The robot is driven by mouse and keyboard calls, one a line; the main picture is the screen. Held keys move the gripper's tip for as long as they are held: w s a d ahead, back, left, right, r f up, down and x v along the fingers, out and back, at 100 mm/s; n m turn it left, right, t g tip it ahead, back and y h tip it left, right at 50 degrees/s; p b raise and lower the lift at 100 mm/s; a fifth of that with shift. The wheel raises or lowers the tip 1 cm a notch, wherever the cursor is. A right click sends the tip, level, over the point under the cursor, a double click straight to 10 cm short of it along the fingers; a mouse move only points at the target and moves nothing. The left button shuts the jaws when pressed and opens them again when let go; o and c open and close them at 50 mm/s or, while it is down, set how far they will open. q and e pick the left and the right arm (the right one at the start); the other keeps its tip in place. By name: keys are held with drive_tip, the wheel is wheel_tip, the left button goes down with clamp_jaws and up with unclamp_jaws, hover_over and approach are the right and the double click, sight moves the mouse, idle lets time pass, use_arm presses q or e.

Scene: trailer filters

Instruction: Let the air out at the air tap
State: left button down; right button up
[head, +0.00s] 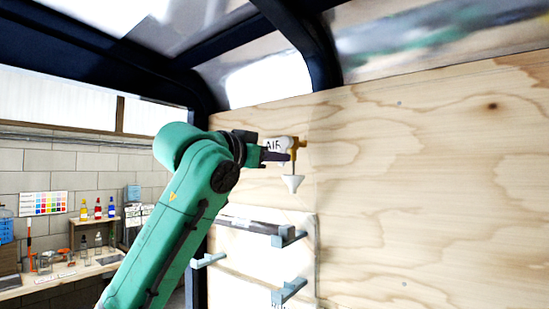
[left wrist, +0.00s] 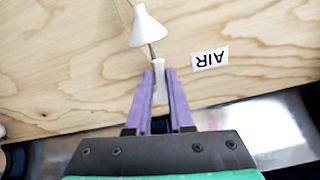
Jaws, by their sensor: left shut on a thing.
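The air tap (head: 299,143) is a small brass-coloured fitting on the plywood wall, with a white cone (head: 292,183) hanging below it. The "AIR" label (head: 271,146) is beside it, partly covered by my gripper. My left gripper (head: 287,157) is at the tap. In the left wrist view, the purple fingers of my left gripper (left wrist: 159,74) are shut on a small white handle (left wrist: 158,65). The white cone (left wrist: 149,27) is just beyond the fingertips there, and the label (left wrist: 210,58) shows upside down. My right gripper is not in view.
Blue-grey brackets (head: 289,291) and a dark bar (head: 250,226) stick out from the wall below the tap. The plywood wall (head: 430,190) to the right is bare. A workbench (head: 60,277) with bottles above it stands at far left.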

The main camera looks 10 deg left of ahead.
use_arm(q)
drive_tip(key=shift+w+f, duration=0.1)
drive_tip(key=shift+f, duration=0.15)
drive_tip(key=c, duration=0.8)
unclamp_jaws()
drive_tip(key=shift+r, duration=0.1)
drive_tip(key=b+v, duration=0.7)
drive_tip(key=v, duration=0.7)
drive_tip(key=shift+s, duration=0.25)
